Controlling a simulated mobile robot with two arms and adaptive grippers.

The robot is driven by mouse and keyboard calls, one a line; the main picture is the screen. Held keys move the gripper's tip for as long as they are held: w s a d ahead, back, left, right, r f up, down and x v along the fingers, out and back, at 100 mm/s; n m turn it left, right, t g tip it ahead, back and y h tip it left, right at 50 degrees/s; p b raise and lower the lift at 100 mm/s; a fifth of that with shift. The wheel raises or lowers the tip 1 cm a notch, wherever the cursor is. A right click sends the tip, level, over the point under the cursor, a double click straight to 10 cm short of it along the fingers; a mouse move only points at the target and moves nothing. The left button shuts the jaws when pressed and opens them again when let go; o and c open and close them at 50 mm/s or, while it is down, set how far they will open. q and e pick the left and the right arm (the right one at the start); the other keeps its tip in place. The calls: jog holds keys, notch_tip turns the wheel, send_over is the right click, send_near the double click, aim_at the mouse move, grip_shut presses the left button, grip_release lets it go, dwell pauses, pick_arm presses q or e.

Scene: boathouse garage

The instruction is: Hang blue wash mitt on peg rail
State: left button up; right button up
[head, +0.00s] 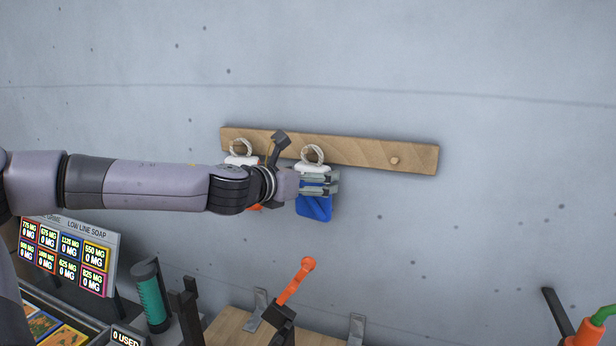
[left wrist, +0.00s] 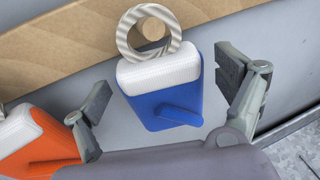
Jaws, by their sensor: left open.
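The blue wash mitt (head: 314,208) has a white cuff and a rope loop, and hangs against the peg rail (head: 365,153). In the left wrist view the blue mitt (left wrist: 168,100) hangs upright, its loop (left wrist: 125,38) around a wooden peg (left wrist: 151,30). My left gripper (head: 320,183) is at the mitt, below the loop. Its fingers (left wrist: 165,98) are open, one on each side of the mitt with gaps between. In the head view the fingers cover part of the mitt. My right gripper is not in view.
An orange mitt (left wrist: 38,140) with a white cuff hangs left of the blue one, mostly behind my arm in the head view. A bare peg (head: 394,161) is at the rail's right. Below are a price sign (head: 68,250), a green cylinder (head: 152,298) and an orange-tipped tool (head: 297,280).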

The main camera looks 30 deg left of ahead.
pick_arm(q)
jog(key=shift+o, duration=0.2)
jog(key=v, duration=1.2)
dwell(0.5)
dwell(0.6)
